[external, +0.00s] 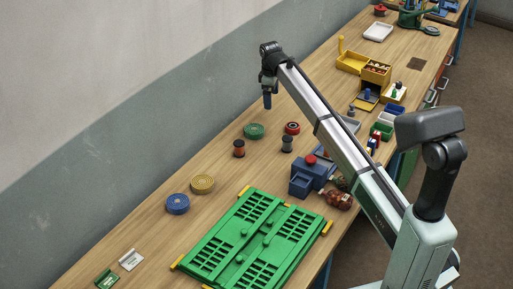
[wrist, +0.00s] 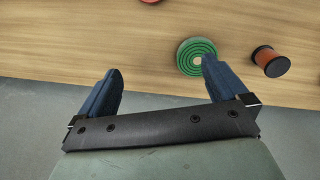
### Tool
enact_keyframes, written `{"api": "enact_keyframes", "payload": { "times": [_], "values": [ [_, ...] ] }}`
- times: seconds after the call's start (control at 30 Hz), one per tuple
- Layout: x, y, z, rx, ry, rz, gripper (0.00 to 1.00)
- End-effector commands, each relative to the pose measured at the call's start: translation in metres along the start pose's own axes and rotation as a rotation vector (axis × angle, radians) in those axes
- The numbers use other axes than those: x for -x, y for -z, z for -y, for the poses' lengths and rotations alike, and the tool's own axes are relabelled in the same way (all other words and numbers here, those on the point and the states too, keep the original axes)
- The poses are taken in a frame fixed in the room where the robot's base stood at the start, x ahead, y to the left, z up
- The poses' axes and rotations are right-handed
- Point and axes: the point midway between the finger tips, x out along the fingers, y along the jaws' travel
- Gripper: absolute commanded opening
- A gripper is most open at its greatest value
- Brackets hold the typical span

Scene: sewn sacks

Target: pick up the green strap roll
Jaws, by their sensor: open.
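The green strap roll (external: 254,131) lies flat on the wooden bench near the wall side in the external view. In the wrist view the green strap roll (wrist: 192,58) shows concentric rings and a pale centre, just beyond the tip of the right finger, which overlaps its edge in the picture. My gripper (external: 267,101) hangs above the bench, further along it and near the wall. In the wrist view my gripper (wrist: 160,75) has its two blue fingers wide apart with nothing between them.
An orange-and-black spool (external: 239,148), a red roll (external: 292,128) and a dark spool (external: 287,144) stand near the green roll. Yellow (external: 203,184) and blue (external: 177,204) rolls lie nearer the front. A large green panel (external: 252,240) covers the near bench. The wall (external: 150,110) borders the bench.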

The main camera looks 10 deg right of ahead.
Motion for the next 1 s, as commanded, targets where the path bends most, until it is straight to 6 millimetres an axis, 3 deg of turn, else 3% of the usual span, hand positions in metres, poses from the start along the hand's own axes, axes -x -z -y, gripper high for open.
{"api": "enact_keyframes", "payload": {
  "times": [0.03, 0.1, 0.27, 0.47, 0.8, 1.0],
  "values": [
    [0.005, 0.018, 0.016, 0.021, 0.020, -0.005, 1.00],
    [0.009, 0.033, 0.033, 0.040, 0.043, -0.010, 1.00],
    [0.013, 0.050, 0.053, 0.062, 0.072, -0.015, 1.00],
    [0.001, 0.051, 0.057, 0.064, 0.076, -0.016, 1.00],
    [-0.054, 0.051, 0.061, 0.064, 0.076, -0.015, 1.00],
    [-0.072, 0.052, 0.061, 0.064, 0.074, -0.016, 1.00]
  ]
}}
